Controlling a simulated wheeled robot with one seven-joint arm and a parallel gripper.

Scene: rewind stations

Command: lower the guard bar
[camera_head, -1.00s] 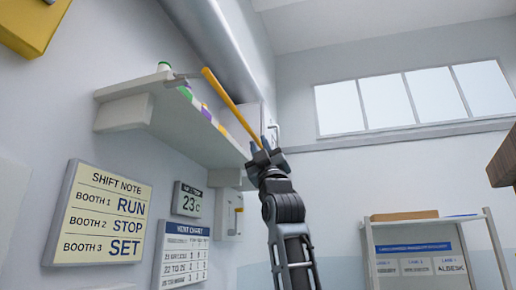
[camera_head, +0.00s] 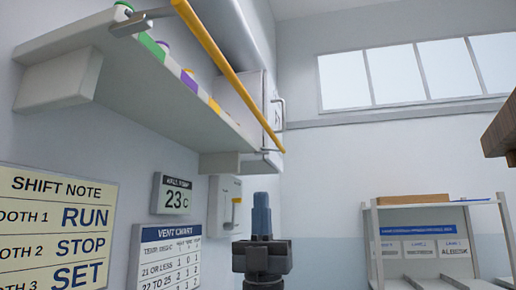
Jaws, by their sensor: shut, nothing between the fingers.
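The guard bar (camera_head: 226,74) is a yellow rod in front of the wall shelf. It slants from the upper left down to the right, along the shelf's front, with a grey bracket arm (camera_head: 142,20) at its left end. My gripper (camera_head: 261,200) points up at the lower middle, below the bar's right end and apart from it in the picture. Its fingers are together and hold nothing.
The wall shelf (camera_head: 110,82) carries several coloured items. A wall box with a lever (camera_head: 224,204), a temperature display (camera_head: 171,193), a vent chart (camera_head: 170,256) and a shift note (camera_head: 55,225) hang below. A low rack (camera_head: 436,204) stands right; a brown edge (camera_head: 499,135) juts in.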

